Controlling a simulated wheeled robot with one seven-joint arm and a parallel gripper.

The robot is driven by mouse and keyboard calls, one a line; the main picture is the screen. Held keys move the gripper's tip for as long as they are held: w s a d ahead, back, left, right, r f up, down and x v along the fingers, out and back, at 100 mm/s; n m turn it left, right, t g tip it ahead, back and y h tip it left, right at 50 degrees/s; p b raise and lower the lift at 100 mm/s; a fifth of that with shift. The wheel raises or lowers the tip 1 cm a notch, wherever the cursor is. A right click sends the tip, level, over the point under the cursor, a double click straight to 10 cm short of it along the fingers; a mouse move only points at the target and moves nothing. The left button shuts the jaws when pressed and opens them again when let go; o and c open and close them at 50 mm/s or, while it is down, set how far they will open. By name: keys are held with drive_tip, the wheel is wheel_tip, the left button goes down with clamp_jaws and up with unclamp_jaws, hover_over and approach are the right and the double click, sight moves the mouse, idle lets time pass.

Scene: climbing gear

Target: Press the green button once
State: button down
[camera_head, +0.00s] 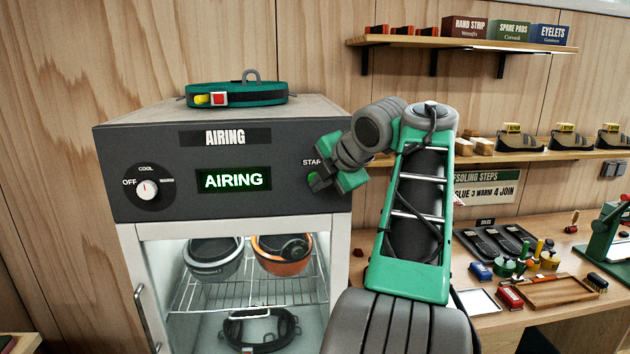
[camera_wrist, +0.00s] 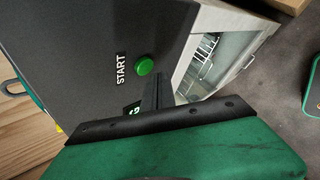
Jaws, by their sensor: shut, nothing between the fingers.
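The green button (camera_wrist: 144,66) is round and sits on the dark front panel beside the word START in the wrist view. In the head view my gripper covers most of the START area. My gripper (camera_head: 322,177) is at the right end of the panel, its dark fingers (camera_wrist: 158,88) together and empty. In the wrist view the fingertips show just beside the button; I cannot tell whether they touch the panel. The cabinet's display (camera_head: 234,179) reads AIRING in lit green letters.
A dial (camera_head: 148,189) is on the panel's left. A green strap (camera_head: 236,95) lies on the cabinet top. Helmets (camera_head: 283,254) sit on the rack inside. A workbench with tools (camera_head: 540,291) and shelves (camera_head: 470,42) are on the right.

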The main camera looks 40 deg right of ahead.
drive_tip(key=s+a, duration=0.1)
drive_tip(key=s, duration=0.1)
drive_tip(key=s+a+b, duration=0.1)
drive_tip(key=s, duration=0.1)
drive_tip(key=shift+a, duration=0.4)
idle(0.4)
